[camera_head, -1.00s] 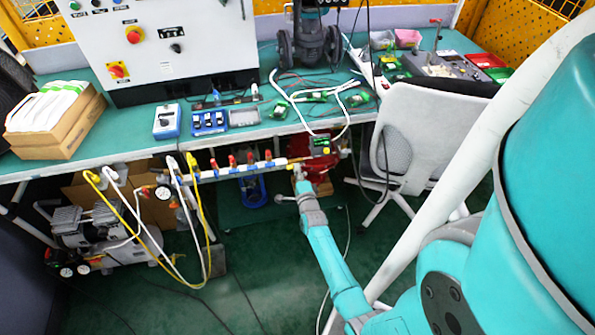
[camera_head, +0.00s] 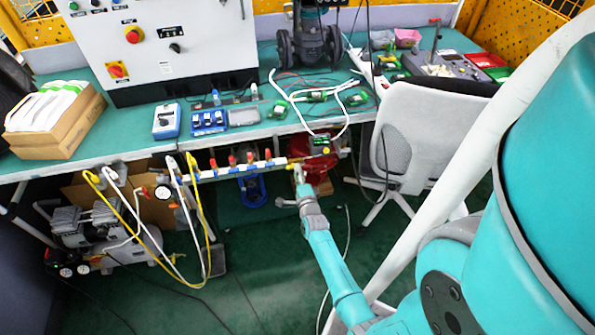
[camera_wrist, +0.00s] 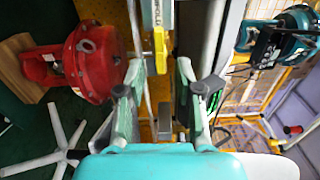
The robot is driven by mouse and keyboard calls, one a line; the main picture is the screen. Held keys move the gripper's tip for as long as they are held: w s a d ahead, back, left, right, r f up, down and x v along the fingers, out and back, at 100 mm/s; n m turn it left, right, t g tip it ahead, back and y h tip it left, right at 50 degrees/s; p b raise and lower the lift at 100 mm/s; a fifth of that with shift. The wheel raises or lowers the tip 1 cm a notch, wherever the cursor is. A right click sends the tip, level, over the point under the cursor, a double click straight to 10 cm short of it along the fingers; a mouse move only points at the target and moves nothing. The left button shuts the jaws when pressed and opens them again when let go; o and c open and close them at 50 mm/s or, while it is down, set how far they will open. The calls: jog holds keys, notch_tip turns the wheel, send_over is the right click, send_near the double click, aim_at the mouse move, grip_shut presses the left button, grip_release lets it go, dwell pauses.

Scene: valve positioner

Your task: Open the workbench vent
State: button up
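A pipe manifold (camera_head: 245,165) runs along the front edge of the workbench (camera_head: 90,160), with several red-handled valves on it. A yellow lever (camera_wrist: 160,50) shows upright in the wrist view, just beyond and between my fingertips; it looks like the vent handle, at the manifold's right end. My gripper (camera_wrist: 158,78) is open, one finger on each side of the lever's line, with a visible gap and nothing clearly held. In the head view my gripper (camera_head: 299,175) is small at the manifold's right end; contact cannot be told there.
A red actuator (camera_wrist: 82,65) stands left in the wrist view. A white chair (camera_head: 415,135) is close right of my arm. Yellow and white hoses (camera_head: 190,215) hang from the manifold at left. A compressor (camera_head: 90,230) sits below the bench. The green floor between is mostly clear.

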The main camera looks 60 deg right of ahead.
jog(key=v, duration=1)
jog(key=shift+s, duration=0.2)
jog(key=shift+a, duration=0.1)
